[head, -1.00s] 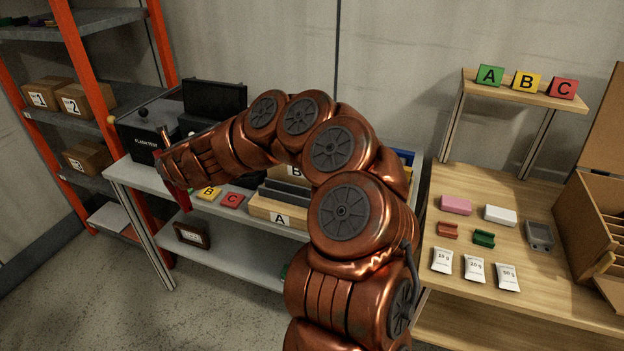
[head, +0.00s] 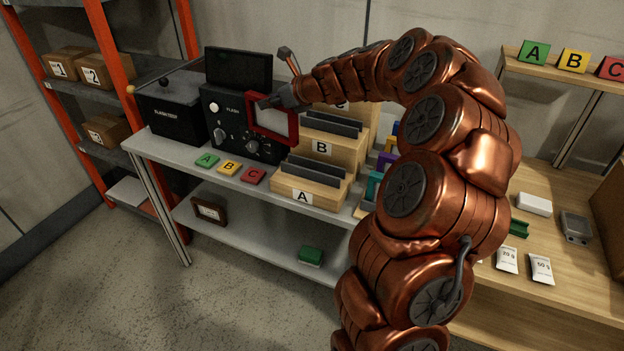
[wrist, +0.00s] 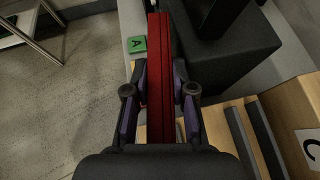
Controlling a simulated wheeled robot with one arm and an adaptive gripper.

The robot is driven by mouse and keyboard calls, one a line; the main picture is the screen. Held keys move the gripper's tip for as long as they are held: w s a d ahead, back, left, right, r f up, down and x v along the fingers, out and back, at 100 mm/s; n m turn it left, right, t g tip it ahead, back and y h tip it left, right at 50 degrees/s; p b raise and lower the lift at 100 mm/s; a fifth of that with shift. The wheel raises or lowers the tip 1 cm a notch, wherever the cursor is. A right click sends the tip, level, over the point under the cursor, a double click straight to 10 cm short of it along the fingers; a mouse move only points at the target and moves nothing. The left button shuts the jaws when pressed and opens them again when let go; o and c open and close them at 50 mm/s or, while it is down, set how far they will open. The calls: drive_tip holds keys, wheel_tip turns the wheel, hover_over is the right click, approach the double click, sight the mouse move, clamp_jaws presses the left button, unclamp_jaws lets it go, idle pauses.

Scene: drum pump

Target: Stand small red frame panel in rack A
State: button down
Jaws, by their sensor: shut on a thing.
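My gripper (head: 280,98) is shut on the small red frame panel (head: 272,122), a red square frame with a pale centre. In the head view the panel is upright, in front of the black flash unit and up and left of rack A. In the wrist view the panel (wrist: 158,50) shows edge-on between the two fingers (wrist: 159,95). Rack A (head: 288,189) is a low wooden block labelled A at the table's front, with dark grey panels standing in it. The panel is apart from rack A.
Rack B (head: 345,157) stands behind rack A. The black flash unit (head: 238,136) and flash tester box (head: 170,112) are to the left. Green, yellow and red tiles A, B, C (head: 229,168) lie along the front edge. Colored items stand right of the racks, partly behind my arm.

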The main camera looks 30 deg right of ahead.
drive_tip(key=s+d+n+g+y+b, duration=0.1)
drive_tip(key=s+d+n+y+b, duration=0.1)
drive_tip(key=s+d, duration=0.6)
wheel_tip(320, 180, down, 10)
drive_tip(key=s+a, duration=0.2)
drive_tip(key=shift+r, duration=0.25)
drive_tip(key=shift+s+f+p, duration=0.1)
drive_tip(key=shift+p, duration=0.2)
drive_tip(key=c, duration=1)
unclamp_jaws()
drive_tip(key=shift+d, duration=0.1)
